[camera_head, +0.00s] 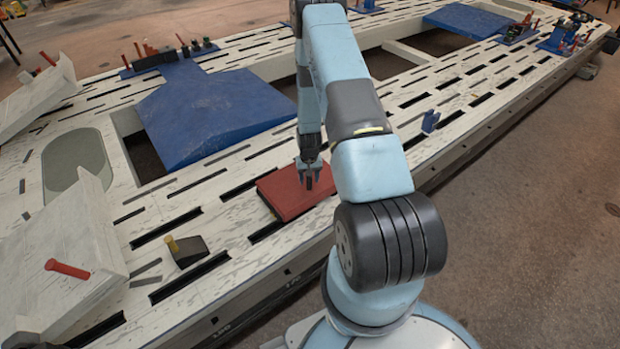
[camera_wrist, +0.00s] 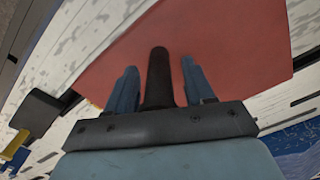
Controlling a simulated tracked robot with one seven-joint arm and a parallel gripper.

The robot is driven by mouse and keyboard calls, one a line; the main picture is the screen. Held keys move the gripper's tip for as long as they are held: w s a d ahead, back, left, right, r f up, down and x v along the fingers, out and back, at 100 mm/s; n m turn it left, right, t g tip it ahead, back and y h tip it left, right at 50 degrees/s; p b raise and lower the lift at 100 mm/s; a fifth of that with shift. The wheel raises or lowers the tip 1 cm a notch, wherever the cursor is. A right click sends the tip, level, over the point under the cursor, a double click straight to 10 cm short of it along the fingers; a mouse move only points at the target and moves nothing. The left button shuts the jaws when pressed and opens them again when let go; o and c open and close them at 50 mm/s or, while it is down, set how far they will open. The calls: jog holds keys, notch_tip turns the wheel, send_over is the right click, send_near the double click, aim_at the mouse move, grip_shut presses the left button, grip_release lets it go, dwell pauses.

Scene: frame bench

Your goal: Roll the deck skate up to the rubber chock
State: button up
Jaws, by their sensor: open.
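The deck skate is a flat red board (camera_head: 290,193) on the slotted bench top near its front edge; it fills the upper middle of the wrist view (camera_wrist: 230,50). A dark upright post (camera_wrist: 158,80) stands on it. My gripper (camera_head: 308,180) is over the skate. In the wrist view my gripper (camera_wrist: 160,85) has its two blue fingers apart, one on each side of the post, with visible gaps. The rubber chock is a black wedge (camera_head: 188,251) with a yellow handle, left of the skate and apart from it. It also shows in the wrist view (camera_wrist: 38,112).
The pale slotted bench (camera_head: 225,225) has bare top between skate and chock, crossed by dark slots. A blue ramp plate (camera_head: 210,110) lies behind. A pale angled block with a red handle (camera_head: 65,255) stands at left. A small blue bracket (camera_head: 430,122) stands at right.

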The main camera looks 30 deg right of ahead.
grip_shut()
dwell(0.6)
jog(key=shift+d, duration=0.1)
